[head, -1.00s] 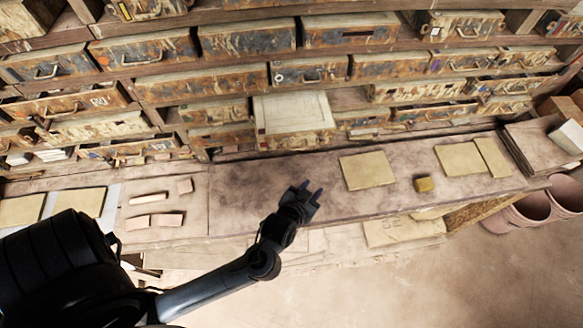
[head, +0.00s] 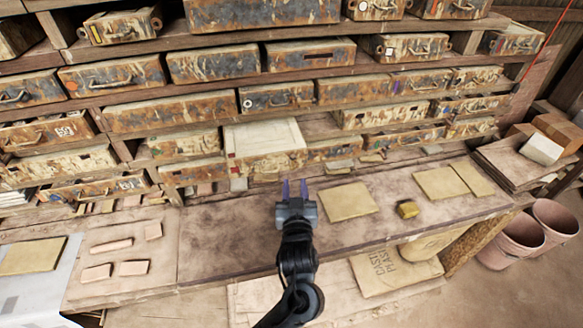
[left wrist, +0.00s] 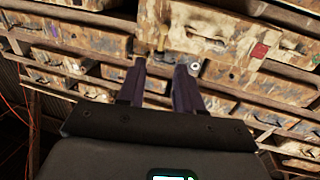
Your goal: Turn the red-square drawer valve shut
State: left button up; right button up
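The red-square drawer (head: 265,137) is pulled out of the shelf, with a pale top. Its red square (head: 232,157) is at the left of its front in the head view; the square also shows in the left wrist view (left wrist: 260,51), which looks upside down. A small brass-coloured piece (left wrist: 162,36), perhaps the valve, is on the drawer front there; I cannot tell its setting. My left gripper (head: 294,187) is open and empty, fingers pointing at the drawer front. In the wrist view its fingertips (left wrist: 160,66) appear just short of the brass piece. My right gripper is out of view.
Rows of worn drawers fill the shelves. The bench (head: 230,240) below holds a flat tan tile (head: 347,201), a yellow block (head: 408,209) and several small pinkish pieces at the left. Pink buckets (head: 510,245) stand on the floor at the right.

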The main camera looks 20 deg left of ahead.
aim_at(293, 162)
pick_arm(q)
jog(key=x, duration=0.8)
jog(key=shift+w+a, duration=0.2)
jog(key=shift+w, duration=0.05)
grip_shut()
